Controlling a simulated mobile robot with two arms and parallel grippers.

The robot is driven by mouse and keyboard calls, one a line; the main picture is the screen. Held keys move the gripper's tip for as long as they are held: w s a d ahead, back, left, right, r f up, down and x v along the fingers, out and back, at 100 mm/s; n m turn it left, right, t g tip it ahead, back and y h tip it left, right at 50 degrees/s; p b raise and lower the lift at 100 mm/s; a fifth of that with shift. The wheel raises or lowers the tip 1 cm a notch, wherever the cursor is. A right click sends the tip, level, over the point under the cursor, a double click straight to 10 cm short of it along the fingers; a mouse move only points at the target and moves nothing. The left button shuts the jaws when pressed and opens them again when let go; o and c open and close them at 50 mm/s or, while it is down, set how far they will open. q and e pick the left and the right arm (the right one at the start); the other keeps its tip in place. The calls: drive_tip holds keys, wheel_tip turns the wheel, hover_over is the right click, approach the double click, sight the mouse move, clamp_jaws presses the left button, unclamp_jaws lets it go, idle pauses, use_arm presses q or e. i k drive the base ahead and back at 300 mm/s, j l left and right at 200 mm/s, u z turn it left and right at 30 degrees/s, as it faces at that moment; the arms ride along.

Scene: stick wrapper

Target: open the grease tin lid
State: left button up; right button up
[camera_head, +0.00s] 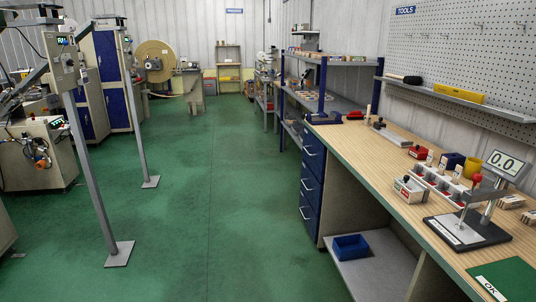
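I cannot pick out a grease tin or its lid for certain in the head view. A small yellow round container (472,166) stands toward the back of the wooden workbench (375,160) on the right, but it is too small to tell what it is or whether it has a lid. Neither of my grippers shows in the head view.
A blue bin (350,247) sits on the lower shelf. The green floor (210,200) is clear in the middle.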

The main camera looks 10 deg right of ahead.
sight(420, 150)
drive_tip(key=i+z, duration=0.2)
drive_tip(key=i, duration=0.45)
drive_tip(key=i+j+z, duration=0.25)
drive_tip(key=i, duration=0.35)
